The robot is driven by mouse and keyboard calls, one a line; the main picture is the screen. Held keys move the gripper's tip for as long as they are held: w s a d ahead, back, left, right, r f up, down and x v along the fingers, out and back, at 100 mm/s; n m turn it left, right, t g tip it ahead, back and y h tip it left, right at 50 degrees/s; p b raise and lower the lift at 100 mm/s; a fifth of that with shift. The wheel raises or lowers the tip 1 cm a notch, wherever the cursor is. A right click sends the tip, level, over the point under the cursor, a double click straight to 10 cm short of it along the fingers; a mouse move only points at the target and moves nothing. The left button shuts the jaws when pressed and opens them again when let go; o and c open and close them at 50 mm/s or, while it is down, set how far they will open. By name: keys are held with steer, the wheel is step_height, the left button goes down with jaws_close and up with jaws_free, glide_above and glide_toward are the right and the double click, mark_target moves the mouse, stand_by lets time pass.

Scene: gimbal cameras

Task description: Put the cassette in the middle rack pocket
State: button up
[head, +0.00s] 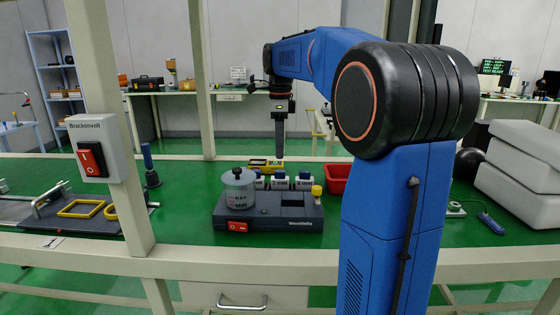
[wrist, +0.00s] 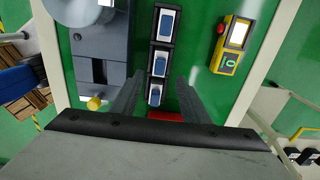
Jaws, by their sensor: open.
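Three blue-and-white pieces stand in a row of black-framed pockets behind the dark machine; I take them for cassettes in the rack (head: 280,183). In the wrist view one sits at the top (wrist: 167,25), one in the middle (wrist: 158,66) and one at the bottom (wrist: 154,96) of the row. I cannot tell which one is the task's cassette, and no pocket there looks clearly empty. My gripper (head: 280,156) hangs pointing down above the row. In the wrist view its fingers (wrist: 160,78) are apart, on either side of the lower part of the row, with nothing held.
The dark machine (head: 270,212) with a lidded clear jar (head: 238,190), a dark recess and a yellow knob (head: 317,190) stands in front. A yellow device (wrist: 231,45) lies behind the row. A red bin (head: 338,180) is to its right. Green bench shows around them.

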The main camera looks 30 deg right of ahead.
step_height(320, 180, up, 3)
steer(key=shift+r, duration=0.1)
stand_by(0.6)
